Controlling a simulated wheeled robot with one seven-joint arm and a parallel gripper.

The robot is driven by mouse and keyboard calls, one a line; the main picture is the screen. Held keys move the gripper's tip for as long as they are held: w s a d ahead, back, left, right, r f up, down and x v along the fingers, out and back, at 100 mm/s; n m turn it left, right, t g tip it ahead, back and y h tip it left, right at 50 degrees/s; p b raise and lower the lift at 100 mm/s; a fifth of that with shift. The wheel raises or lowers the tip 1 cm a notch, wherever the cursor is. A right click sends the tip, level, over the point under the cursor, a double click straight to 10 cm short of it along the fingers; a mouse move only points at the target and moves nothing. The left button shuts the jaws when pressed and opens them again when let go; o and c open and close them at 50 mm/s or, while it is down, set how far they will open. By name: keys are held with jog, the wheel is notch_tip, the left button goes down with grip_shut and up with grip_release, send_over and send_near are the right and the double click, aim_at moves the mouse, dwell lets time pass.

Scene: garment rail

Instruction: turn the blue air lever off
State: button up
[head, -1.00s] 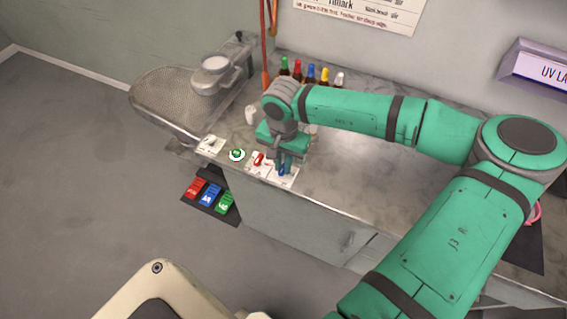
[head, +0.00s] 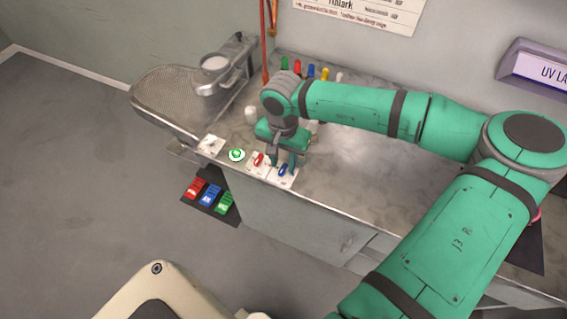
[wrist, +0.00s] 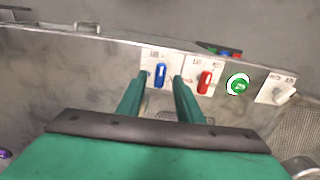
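The blue air lever (head: 282,170) is on a white plate at the front edge of the grey worktop, right of the red lever (head: 258,159) in the head view. In the wrist view the blue lever (wrist: 160,74) points nearly straight along the picture's height, left of the red lever (wrist: 205,82). My gripper (head: 282,161) is over the blue lever's plate. Its two fingers are spread apart and empty, and in the wrist view its fingertips (wrist: 158,78) stand either side of the blue lever with gaps.
A green button (head: 237,155) and a white-plated switch (head: 211,145) sit farther left along the edge. Red, blue and green pedals (head: 210,195) are below. Several coloured bottles (head: 310,71) stand behind my arm. The worktop (head: 350,185) to the right is clear.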

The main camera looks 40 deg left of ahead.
aim_at(283, 168)
notch_tip(283, 168, up, 9)
jog(key=shift+r, duration=0.2)
dwell(0.6)
